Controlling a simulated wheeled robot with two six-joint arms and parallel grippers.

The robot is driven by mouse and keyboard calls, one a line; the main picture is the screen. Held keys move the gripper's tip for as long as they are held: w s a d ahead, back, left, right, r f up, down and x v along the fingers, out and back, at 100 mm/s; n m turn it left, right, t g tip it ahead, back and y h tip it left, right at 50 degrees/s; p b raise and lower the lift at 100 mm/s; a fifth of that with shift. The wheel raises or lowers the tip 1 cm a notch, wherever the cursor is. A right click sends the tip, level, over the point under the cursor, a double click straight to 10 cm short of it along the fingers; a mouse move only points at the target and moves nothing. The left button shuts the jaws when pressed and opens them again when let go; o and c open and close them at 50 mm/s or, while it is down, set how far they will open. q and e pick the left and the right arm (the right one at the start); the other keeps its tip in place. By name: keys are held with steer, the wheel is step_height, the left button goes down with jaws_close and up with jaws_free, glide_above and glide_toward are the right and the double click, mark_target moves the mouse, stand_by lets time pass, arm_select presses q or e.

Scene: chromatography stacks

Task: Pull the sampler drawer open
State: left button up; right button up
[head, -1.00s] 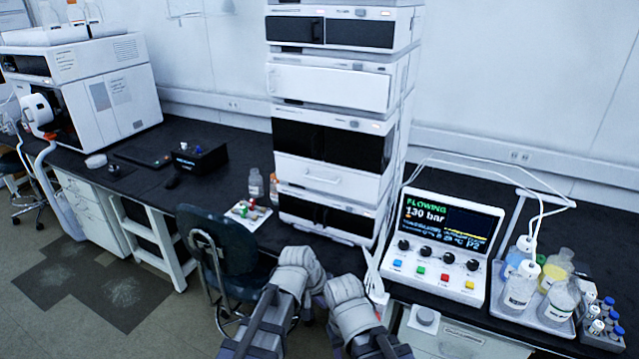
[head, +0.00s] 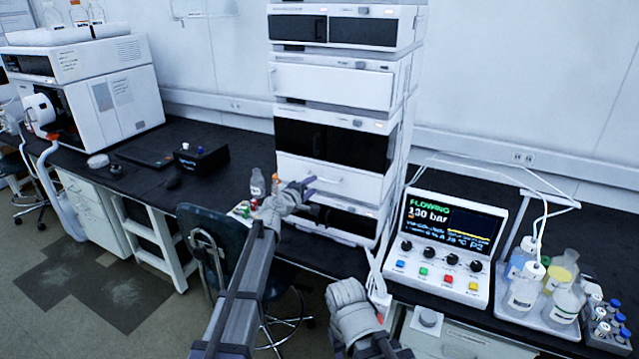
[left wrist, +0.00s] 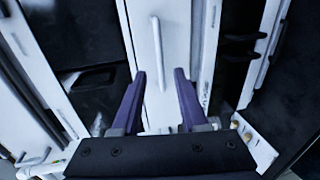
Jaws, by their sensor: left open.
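The sampler drawer (head: 350,187) is a white front panel with a bar handle (head: 326,179), low in the instrument stack. It sits flush in the stack. My left gripper (head: 311,185) is open, its purple fingers in front of the drawer's left part, close to the handle. In the left wrist view, the white drawer front (left wrist: 141,25) shows ahead with its handle (left wrist: 157,50), and my left fingers (left wrist: 160,75) stand apart on either side of the handle's near end. Contact cannot be told. My right arm is low in the head view; its fingers do not show.
A control box (head: 450,245) with a screen stands right of the stack, beside a tray of bottles (head: 535,318). A small bottle (head: 257,183) and coloured caps stand left of the stack. A dark chair (head: 208,235) is in front of the bench.

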mark_target(321, 180)
arm_select(q)
steer(key=b+x, duration=0.1)
steer(key=x, duration=0.5)
steer(key=shift+w, duration=0.1)
jaws_close()
stand_by(1.2)
